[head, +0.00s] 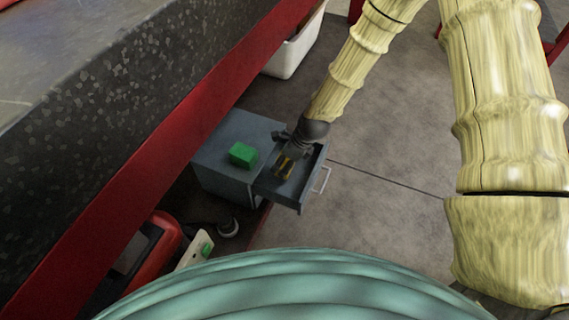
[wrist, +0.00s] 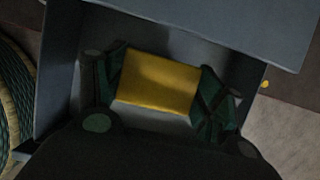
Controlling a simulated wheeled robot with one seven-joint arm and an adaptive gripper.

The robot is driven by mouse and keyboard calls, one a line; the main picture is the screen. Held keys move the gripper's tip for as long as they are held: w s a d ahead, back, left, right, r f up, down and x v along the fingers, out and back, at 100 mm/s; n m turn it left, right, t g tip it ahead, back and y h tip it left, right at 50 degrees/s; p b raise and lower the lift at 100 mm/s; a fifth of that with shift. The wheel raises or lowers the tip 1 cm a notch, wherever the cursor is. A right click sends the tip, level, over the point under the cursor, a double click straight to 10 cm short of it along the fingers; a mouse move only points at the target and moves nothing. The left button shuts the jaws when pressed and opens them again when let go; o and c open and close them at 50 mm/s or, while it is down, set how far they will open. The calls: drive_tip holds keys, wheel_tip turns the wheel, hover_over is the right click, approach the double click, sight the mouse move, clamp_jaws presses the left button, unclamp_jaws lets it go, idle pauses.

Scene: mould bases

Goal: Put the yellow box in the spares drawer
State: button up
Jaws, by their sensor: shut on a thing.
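The yellow box (wrist: 160,80) is between the two fingers of my gripper (wrist: 160,92) in the wrist view, with a finger against each side. In the head view the yellow box (head: 285,166) shows in part, inside or just above the open drawer (head: 299,193). My gripper (head: 287,160) is over that drawer, at the end of my arm, and hides part of it. The drawer is pulled out from a grey-blue cabinet (head: 222,150) and has a pale handle (head: 322,180). I cannot tell whether the box touches the drawer floor.
A green box (head: 243,154) lies on the cabinet top. A workbench with a red edge (head: 150,150) runs beside the cabinet. A white bin (head: 296,48) stands behind. A red object (head: 158,258) and a white strip (head: 196,251) lie in front. The floor right of the drawer is clear.

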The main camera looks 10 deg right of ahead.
drive_tip(key=shift+f, duration=0.75)
drive_tip(key=o, duration=1.1)
drive_tip(key=shift+o, duration=0.2)
drive_tip(key=p+v, duration=0.4)
drive_tip(key=v, duration=0.8)
drive_tip(key=shift+p, duration=0.3)
